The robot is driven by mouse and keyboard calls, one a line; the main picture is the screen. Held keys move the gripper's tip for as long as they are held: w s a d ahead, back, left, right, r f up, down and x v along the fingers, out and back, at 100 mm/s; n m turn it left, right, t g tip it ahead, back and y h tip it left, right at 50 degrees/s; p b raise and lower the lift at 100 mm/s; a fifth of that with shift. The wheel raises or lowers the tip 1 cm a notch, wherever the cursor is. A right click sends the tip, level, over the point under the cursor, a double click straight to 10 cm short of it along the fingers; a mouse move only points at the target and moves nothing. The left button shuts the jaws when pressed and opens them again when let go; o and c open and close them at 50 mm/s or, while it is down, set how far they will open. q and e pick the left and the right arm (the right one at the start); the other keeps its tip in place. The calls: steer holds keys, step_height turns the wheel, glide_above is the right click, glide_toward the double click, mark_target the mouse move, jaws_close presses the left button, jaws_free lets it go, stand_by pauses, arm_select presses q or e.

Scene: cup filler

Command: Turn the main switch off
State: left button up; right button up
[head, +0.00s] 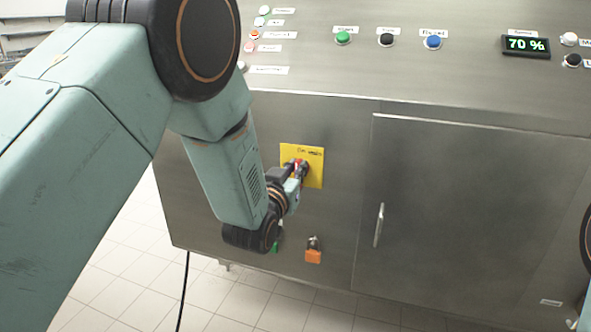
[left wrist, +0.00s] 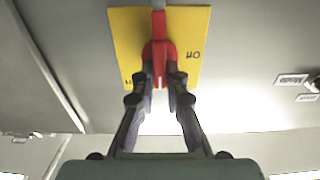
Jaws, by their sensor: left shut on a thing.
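The main switch is a red handle (left wrist: 159,62) on a yellow plate (head: 316,167) on the machine's front panel. The plate also shows in the left wrist view (left wrist: 125,40), upside down, with "Off" lettered to the right of the handle. My left gripper (head: 297,168) is at the switch, and in the left wrist view its fingers (left wrist: 160,82) are closed on the red handle from both sides. In the head view the gripper hides most of the handle. My right gripper is not in view; only a dark piece shows at the right edge.
An orange padlock (head: 314,256) hangs below the switch. A cabinet door (head: 450,210) with a vertical handle (head: 379,225) is to the right.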

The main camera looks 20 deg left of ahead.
arm_select(q)
jaws_close()
steer(key=shift+a+f+n+p, duration=0.25)
steer(key=shift+n+p, duration=1.05)
steer(key=shift+n, duration=1.65)
steer(key=shift+a+f+n+p, duration=0.2)
steer(key=shift+n+p, duration=1.1)
steer(key=shift+n, duration=1.7)
steer(key=shift+a+f+n+p, duration=0.25)
steer(key=shift+n+p, duration=1.05)
steer(key=shift+n, duration=1.65)
